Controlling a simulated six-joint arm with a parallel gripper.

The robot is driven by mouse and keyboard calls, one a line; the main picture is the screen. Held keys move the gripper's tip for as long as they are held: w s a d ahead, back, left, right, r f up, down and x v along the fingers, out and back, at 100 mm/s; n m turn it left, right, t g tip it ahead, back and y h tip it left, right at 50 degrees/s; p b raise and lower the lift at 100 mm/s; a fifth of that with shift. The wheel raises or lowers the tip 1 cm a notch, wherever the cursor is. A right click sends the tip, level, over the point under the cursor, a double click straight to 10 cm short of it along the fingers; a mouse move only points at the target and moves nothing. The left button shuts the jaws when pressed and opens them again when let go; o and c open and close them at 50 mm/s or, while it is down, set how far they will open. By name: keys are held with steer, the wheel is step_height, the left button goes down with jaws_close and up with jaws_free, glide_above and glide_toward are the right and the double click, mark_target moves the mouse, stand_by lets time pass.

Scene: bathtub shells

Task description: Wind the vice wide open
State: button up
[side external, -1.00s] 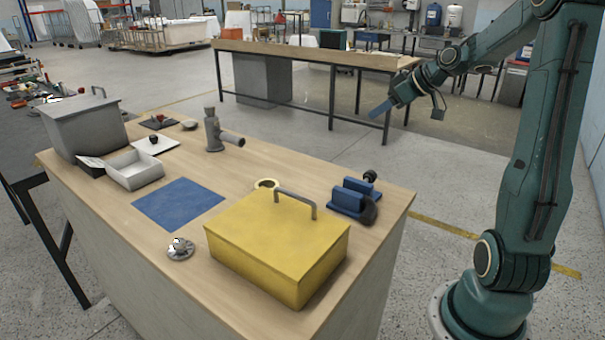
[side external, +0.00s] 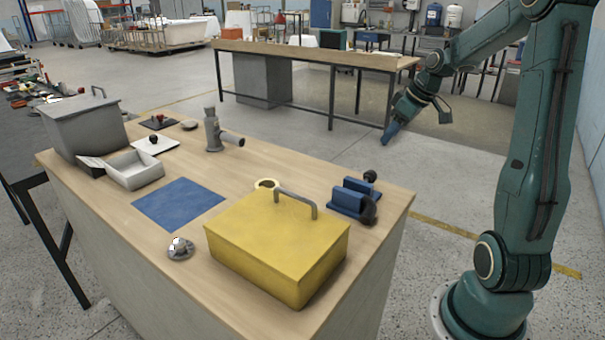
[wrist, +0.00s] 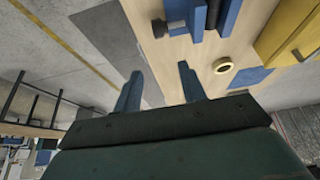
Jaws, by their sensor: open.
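The blue vice (side external: 350,204) sits near the right edge of the wooden bench, with a gap between its two jaws. A black knob (side external: 370,176) shows at its far end, and a dark round part (side external: 369,208) at its near right side. My gripper (side external: 387,138) hangs in the air beyond the bench's right edge, pointing down, apart from the vice. In the wrist view my gripper (wrist: 160,80) has two blue fingers spread with nothing between them. The vice (wrist: 230,15) shows there at the top, partly cut off by the frame.
A yellow box with a handle (side external: 275,250) stands close to the vice's left. A brass ring (side external: 266,184) lies behind it. A blue mat (side external: 178,203), grey tray (side external: 135,170), grey bin (side external: 85,130) and grey upright fitting (side external: 214,132) stand further left. A second bench (side external: 300,53) is behind.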

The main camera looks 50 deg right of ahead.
mark_target(372, 171)
steer(key=shift+g, duration=0.4)
steer(key=shift+s+x, duration=0.15)
steer(key=shift+x, duration=3.4)
steer(key=shift+s+x, duration=0.2)
steer(key=shift+x, duration=3.3)
steer(key=shift+f, duration=0.15)
steer(key=c, duration=0.8)
